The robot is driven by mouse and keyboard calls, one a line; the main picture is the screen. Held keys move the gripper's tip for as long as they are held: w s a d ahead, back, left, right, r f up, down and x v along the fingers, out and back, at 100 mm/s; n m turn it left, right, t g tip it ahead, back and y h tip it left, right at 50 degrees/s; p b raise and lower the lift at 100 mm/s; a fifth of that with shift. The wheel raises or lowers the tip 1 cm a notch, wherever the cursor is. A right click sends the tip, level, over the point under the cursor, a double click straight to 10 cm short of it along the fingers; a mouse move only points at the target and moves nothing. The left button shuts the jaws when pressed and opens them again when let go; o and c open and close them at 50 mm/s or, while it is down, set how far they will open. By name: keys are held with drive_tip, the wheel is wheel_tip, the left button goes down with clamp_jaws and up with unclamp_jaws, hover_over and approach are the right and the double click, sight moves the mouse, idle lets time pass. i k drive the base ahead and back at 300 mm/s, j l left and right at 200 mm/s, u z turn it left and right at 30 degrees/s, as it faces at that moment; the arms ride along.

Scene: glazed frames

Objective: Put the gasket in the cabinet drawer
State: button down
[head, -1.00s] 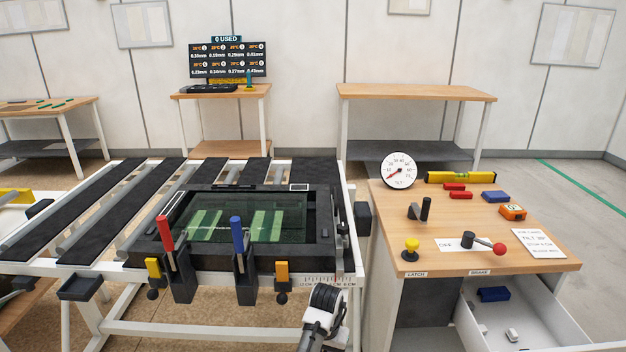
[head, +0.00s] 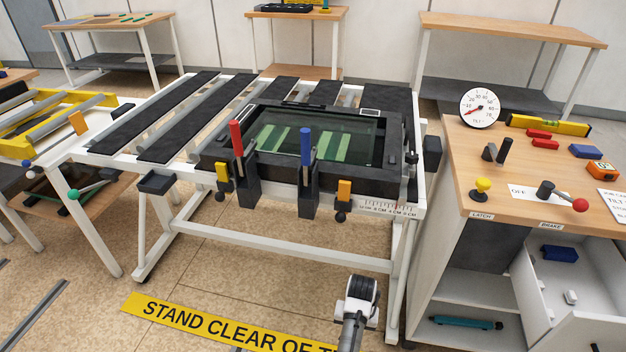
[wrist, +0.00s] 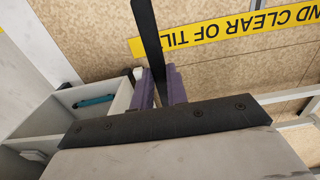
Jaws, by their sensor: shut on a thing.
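My gripper (wrist: 162,75) shows in the wrist view as two purple fingers, shut on a long thin black strip. The strip, which looks like the gasket (wrist: 147,30), runs from between the fingers up past the top edge of the picture. In the head view only my arm's end shows at bottom centre; the fingers and strip cannot be made out. The cabinet (head: 432,265) stands at the right. Its drawer (head: 590,283) is pulled open and holds a blue block (head: 559,254) and a small white piece (head: 571,297). My gripper is left of the drawer, apart from it.
A teal tool (head: 465,322) lies on the cabinet's low shelf. Levers, a dial gauge (head: 480,108) and a yellow level (head: 548,125) crowd the cabinet top. The roller frame (head: 280,250) with a glazed black unit stands at centre. Floor before it is open, with a yellow warning strip (head: 230,325).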

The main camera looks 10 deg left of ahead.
sight(589, 306)
drive_tip(key=l+u, duration=0.1)
drive_tip(key=u, duration=1.75)
drive_tip(key=k+u, duration=0.1)
drive_tip(key=u, duration=0.25)
drive_tip(key=k+l+u, duration=0.1)
drive_tip(key=u, duration=0.25)
drive_tip(key=k+u, duration=0.1)
drive_tip(key=u, duration=0.25)
drive_tip(key=k+j+u, duration=0.1)
drive_tip(key=k+u, duration=0.25)
drive_tip(key=k+j+u, duration=0.1)
drive_tip(key=u, duration=0.25)
drive_tip(key=k, duration=0.1)
